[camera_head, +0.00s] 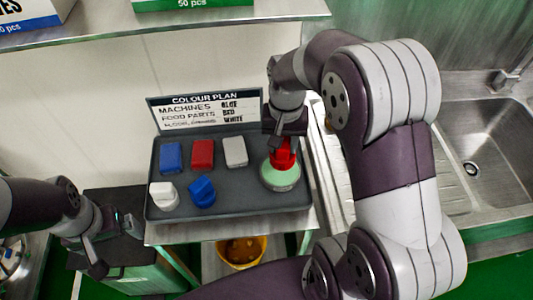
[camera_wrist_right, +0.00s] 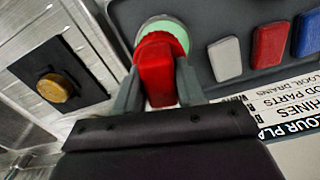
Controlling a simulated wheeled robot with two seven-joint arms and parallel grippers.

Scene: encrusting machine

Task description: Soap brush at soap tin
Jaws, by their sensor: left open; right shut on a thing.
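My right gripper (camera_head: 284,137) is shut on the red brush (camera_head: 283,157) and holds it upright at the soap tin. The soap tin (camera_head: 280,182) is round, with pale green soap, at the right end of the dark tray (camera_head: 240,203). In the right wrist view the red brush (camera_wrist_right: 157,72) sits between both fingers, in front of the green soap (camera_wrist_right: 178,30). The bristles are hidden, so I cannot tell whether they touch the soap. My left gripper (camera_head: 108,268) is open and empty, low at the left, away from the tray.
Blue (camera_head: 171,158), red (camera_head: 202,154) and white (camera_head: 235,152) blocks lie in the tray's back row. A white brush (camera_head: 163,195) and a blue brush (camera_head: 202,192) stand in front. A colour plan sign (camera_head: 205,111) rises behind. A sink (camera_head: 490,150) lies right; a yellow bucket (camera_head: 242,250) stands below.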

